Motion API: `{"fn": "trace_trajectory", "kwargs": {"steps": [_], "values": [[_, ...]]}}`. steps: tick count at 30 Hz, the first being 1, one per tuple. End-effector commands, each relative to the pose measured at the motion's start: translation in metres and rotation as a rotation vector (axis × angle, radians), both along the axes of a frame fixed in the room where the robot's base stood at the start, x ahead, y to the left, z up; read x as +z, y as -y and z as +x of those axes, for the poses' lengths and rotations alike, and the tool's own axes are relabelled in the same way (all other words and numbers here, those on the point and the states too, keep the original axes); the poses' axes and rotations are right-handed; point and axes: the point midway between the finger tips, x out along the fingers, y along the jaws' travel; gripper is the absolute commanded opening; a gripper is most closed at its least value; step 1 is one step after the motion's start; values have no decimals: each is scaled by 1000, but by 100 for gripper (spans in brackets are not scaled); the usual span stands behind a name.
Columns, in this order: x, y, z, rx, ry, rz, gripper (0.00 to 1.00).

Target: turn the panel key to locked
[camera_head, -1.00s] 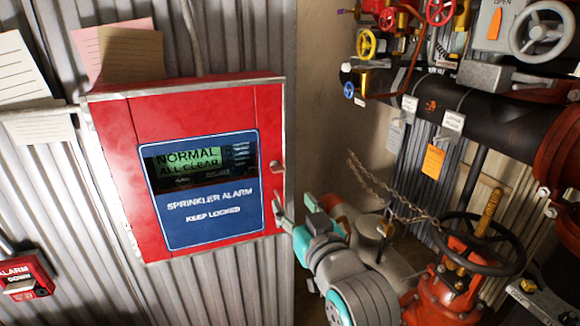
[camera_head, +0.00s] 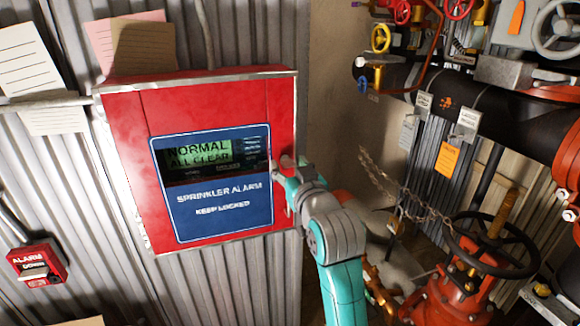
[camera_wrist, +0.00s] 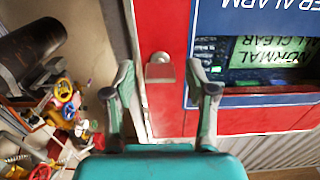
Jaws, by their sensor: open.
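The red sprinkler alarm panel (camera_head: 120,140) hangs on the corrugated wall, with a blue plate (camera_head: 222,222) and a screen reading "NORMAL ALL CLEAR". The panel key (camera_head: 286,161) is at its right edge, partly hidden by my gripper (camera_head: 291,180). In the wrist view the panel appears upside down. There the key (camera_wrist: 159,70) shows as a small tab with a round knob, between the spread fingers of my gripper (camera_wrist: 162,82). Neither finger visibly touches it. I cannot tell the exact depth between fingertips and key.
Right of the panel are a black pipe (camera_head: 440,95), valves, a red valve with a dark handwheel (camera_head: 490,245) and a hanging chain (camera_head: 400,195). A red alarm box (camera_head: 38,262) is at lower left. Paper notes (camera_head: 140,45) are above the panel.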

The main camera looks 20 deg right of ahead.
Motion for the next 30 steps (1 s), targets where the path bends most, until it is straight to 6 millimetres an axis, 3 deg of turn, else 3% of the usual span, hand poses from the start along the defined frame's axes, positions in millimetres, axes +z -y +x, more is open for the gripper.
{"fn": "trace_trajectory", "kwargs": {"steps": [10, 15, 17, 30], "values": [[0, 0, 3, 0, 0, 0, 54], [0, 0, 3, 0, 0, 0, 11], [0, 0, 3, 0, 0, 0, 0], [0, 0, 3, 0, 0, -78, 0]]}}
